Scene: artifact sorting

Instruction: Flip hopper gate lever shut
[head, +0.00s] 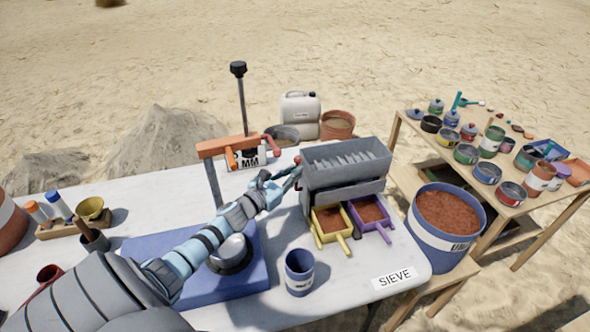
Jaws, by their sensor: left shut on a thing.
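The grey hopper (347,172), a slotted metal box, stands at the back right of the white table. Its gate lever (298,160) shows as a small red-tipped piece at the hopper's left side. My left arm reaches in from the lower left, and my left gripper (289,178) is shut on the lever beside the hopper. The gripper's fingers partly hide the lever, so its exact angle cannot be told. My right gripper is not in view.
Yellow (333,222) and purple (370,215) trays of reddish soil sit under the hopper. A blue cup (299,270) stands in front. An orange-topped stand (225,146) is left of the gripper. A blue bucket (445,218) of soil is at right.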

